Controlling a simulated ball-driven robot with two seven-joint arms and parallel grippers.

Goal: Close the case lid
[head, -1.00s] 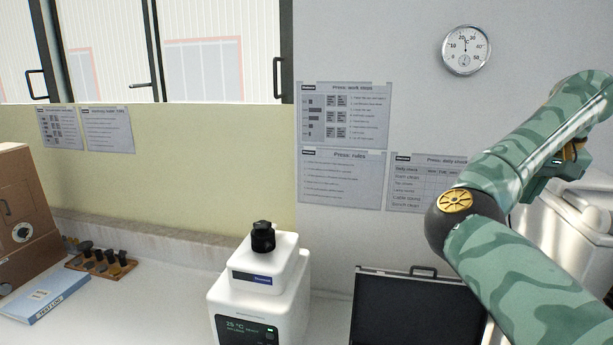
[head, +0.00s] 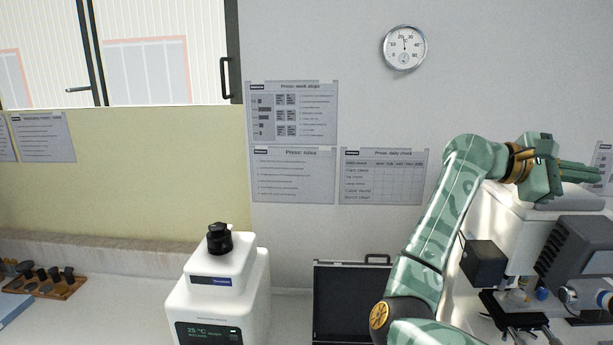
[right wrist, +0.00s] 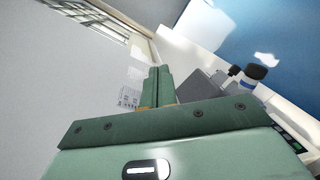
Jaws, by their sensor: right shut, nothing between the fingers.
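The case lid (head: 341,292) stands raised against the wall at the lower middle of the head view. Its dark inner face is toward me, and a handle shows on its top edge. The lower part of the case is out of the frame, and my right arm covers the lid's right side. My right gripper (head: 592,172) is at the right of the head view, above the testers, well to the right of the lid. Its fingers are shut and empty. In the right wrist view the gripper (right wrist: 157,88) also shows with its fingers together. My left gripper is in neither view.
A white press with a display (head: 212,290) stands left of the case. A microscope-like tester (head: 515,290) and a grey unit (head: 580,255) stand at the right. A wooden rack (head: 45,284) with several dark pieces sits at far left. The bench between rack and press is clear.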

